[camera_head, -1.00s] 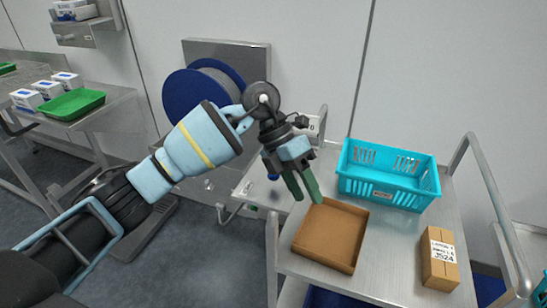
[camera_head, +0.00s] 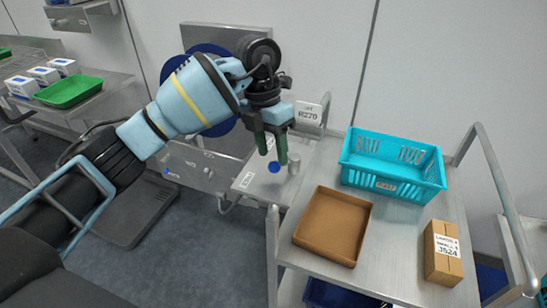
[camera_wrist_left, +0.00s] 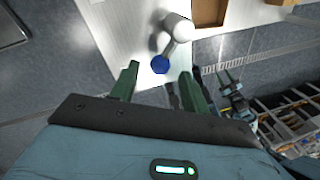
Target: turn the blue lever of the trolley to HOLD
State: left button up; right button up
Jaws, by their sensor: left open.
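The blue lever knob (camera_head: 274,167) sits at the trolley's left end, on a pale plate beside a grey round pivot post (camera_head: 294,162). In the left wrist view the knob (camera_wrist_left: 160,65) is joined by a short metal bar to the pale post (camera_wrist_left: 178,27). My left gripper (camera_head: 273,157) is open, its green fingers pointing down just above the knob. In the left wrist view the knob appears between the fingertips (camera_wrist_left: 158,74); contact cannot be told. White labels (camera_head: 246,180) lie near the lever, their words unreadable. My right gripper (camera_wrist_left: 228,76) shows small in the wrist view.
On the trolley top (camera_head: 396,222) are a brown open tray (camera_head: 307,243), a turquoise crate (camera_head: 393,183) and a carton (camera_head: 442,253). A sign (camera_head: 308,113) reading R270 stands behind the lever. Metal rails flank the trolley. A green tray (camera_head: 69,92) is on the left bench.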

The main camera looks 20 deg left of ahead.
pick_arm(q)
jog(key=shift+s+d+f, duration=0.1)
jog(key=shift+d+f, duration=0.05)
jog(key=shift+f, duration=0.55)
jog(key=shift+d+f, duration=0.1)
jog(key=shift+f, duration=0.6)
jog(key=c, duration=1)
